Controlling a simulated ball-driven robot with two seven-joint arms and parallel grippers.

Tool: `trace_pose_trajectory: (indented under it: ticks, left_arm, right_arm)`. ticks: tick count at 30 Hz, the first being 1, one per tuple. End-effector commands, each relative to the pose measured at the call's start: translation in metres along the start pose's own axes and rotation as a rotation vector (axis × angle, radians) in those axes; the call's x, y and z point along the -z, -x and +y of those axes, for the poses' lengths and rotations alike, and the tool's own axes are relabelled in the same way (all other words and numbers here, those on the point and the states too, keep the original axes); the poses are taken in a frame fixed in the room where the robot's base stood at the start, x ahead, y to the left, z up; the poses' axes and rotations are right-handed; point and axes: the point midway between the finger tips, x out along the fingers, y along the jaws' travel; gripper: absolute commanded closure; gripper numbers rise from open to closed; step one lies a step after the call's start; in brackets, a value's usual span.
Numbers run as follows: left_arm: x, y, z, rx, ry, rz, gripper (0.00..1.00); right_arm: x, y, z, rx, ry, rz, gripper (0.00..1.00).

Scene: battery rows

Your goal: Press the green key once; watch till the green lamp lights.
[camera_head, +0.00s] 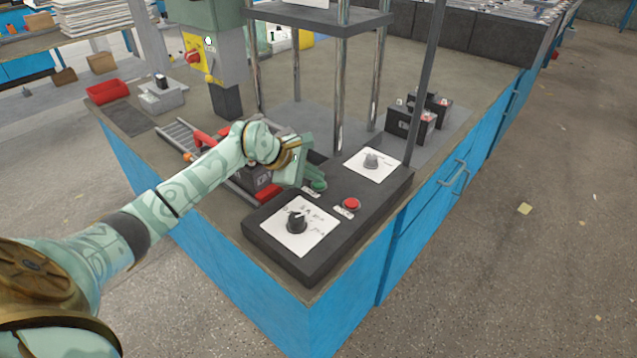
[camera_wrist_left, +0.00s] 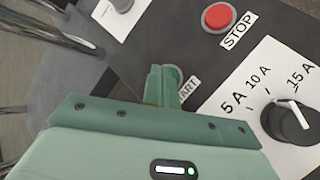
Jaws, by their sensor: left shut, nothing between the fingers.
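The green key (camera_head: 318,186) is a round button on the black control panel (camera_head: 335,222), left of the red key (camera_head: 350,204). My left gripper (camera_head: 308,180) is right beside it. In the left wrist view the shut, empty fingers (camera_wrist_left: 164,84) point down at the panel, in front of the green key and a label ending in "ART". They hide most of the key; I cannot tell whether they touch it. The red key (camera_wrist_left: 218,18), labelled STOP, is clear of them. I cannot make out a green lamp in either view. My right gripper is not in view.
A black dial (camera_head: 297,222) marked in amperes and another knob (camera_head: 371,160) sit on the panel. Metal posts (camera_head: 337,95) rise behind the gripper. Black batteries (camera_head: 420,122) stand to the right, and a red tray (camera_head: 107,91) is at far left.

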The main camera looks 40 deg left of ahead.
Motion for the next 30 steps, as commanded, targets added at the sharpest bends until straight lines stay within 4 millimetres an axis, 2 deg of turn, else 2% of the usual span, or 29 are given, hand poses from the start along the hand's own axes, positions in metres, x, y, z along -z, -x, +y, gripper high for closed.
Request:
trace_pose_trajectory:
  ticks: [3, 16, 30]
  left_arm:
    - [-0.004, 0.006, 0.004, -0.002, -0.001, 0.0, 1.0]
    - [-0.006, 0.008, 0.006, -0.002, -0.001, -0.001, 1.0]
    - [-0.029, 0.04, 0.029, -0.005, -0.002, -0.001, 1.0]
  right_arm:
    - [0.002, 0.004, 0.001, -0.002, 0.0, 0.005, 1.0]
    - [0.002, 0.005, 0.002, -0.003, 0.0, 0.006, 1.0]
    - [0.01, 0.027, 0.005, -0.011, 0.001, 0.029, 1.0]
